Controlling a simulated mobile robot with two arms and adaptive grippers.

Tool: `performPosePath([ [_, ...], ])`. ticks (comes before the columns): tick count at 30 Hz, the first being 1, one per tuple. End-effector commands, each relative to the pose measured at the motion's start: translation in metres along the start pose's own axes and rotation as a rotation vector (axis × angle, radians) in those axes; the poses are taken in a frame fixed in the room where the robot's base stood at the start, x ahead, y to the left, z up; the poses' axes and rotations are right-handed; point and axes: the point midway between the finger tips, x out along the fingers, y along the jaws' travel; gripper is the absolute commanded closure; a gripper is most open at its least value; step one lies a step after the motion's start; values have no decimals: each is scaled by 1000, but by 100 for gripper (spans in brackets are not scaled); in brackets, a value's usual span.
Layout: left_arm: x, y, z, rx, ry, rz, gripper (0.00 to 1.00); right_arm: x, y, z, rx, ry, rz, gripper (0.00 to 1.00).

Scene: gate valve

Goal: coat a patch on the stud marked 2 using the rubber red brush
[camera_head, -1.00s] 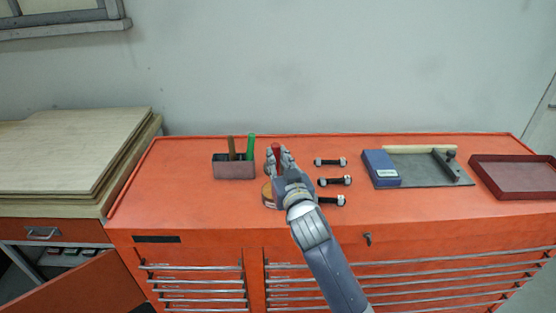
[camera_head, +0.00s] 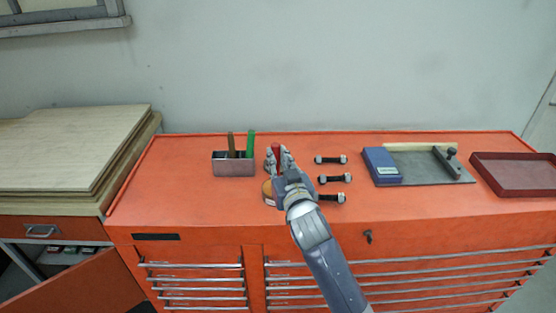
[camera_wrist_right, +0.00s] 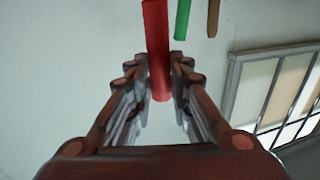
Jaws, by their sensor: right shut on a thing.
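My right gripper (camera_head: 279,160) is shut on the red brush (camera_head: 276,152), whose handle stands up between the fingers. The red handle also shows between the fingers in the right wrist view (camera_wrist_right: 158,50). The brush's lower end is hidden behind my gripper. A round tan container (camera_head: 268,193) sits just below and left of the gripper, partly hidden by it. Three dark studs with pale ends, the back one (camera_head: 331,160), the middle one (camera_head: 335,179) and the front one (camera_head: 330,198), lie in a column to the right. Their number marks are too small to read. My left gripper is not in view.
A metal holder (camera_head: 233,169) with a brown and a green handle stands left of the gripper. A blue box (camera_head: 381,167) lies on a grey plate (camera_head: 440,177) to the right. A dark red tray (camera_head: 515,187) is at the far right. The orange top is clear at the left.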

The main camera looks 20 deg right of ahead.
Motion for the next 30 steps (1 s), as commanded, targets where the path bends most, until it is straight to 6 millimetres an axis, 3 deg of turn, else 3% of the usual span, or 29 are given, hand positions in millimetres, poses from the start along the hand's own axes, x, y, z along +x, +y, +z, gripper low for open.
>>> performPosePath([
  [14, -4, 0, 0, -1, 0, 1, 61, 0, 0, -1, 0, -7, 1, 100],
  [30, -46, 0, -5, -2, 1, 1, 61, 0, 0, -46, 1, -3, 0, 100],
])
